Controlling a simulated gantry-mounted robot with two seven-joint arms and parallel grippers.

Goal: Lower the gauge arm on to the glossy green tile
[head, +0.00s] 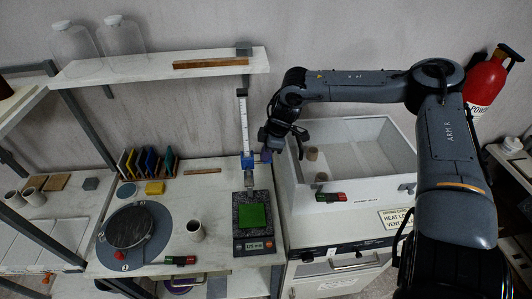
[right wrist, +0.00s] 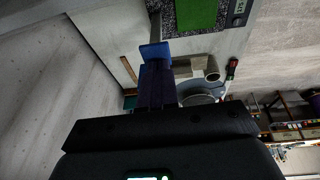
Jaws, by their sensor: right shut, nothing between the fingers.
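The glossy green tile (head: 254,215) lies flat on the dark speckled plate of a gauge stand (head: 240,238) with a small display. It also shows at the top of the right wrist view (right wrist: 196,12). The gauge arm's blue block (head: 248,160) sits on an upright white scale (head: 243,120), with a grey tip above the tile and a clear gap between. My right gripper (head: 268,154) is shut and empty, just right of the blue block. In the right wrist view the fingertips end at the blue block (right wrist: 155,51); I cannot tell whether they touch it. My left gripper is not in view.
A white open-topped bin (head: 350,198) stands right of the gauge. A round dark turntable (head: 128,225), a beige cup (head: 195,230) and a rack of coloured tiles (head: 145,162) are on the bench to the left. A shelf (head: 130,70) hangs above.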

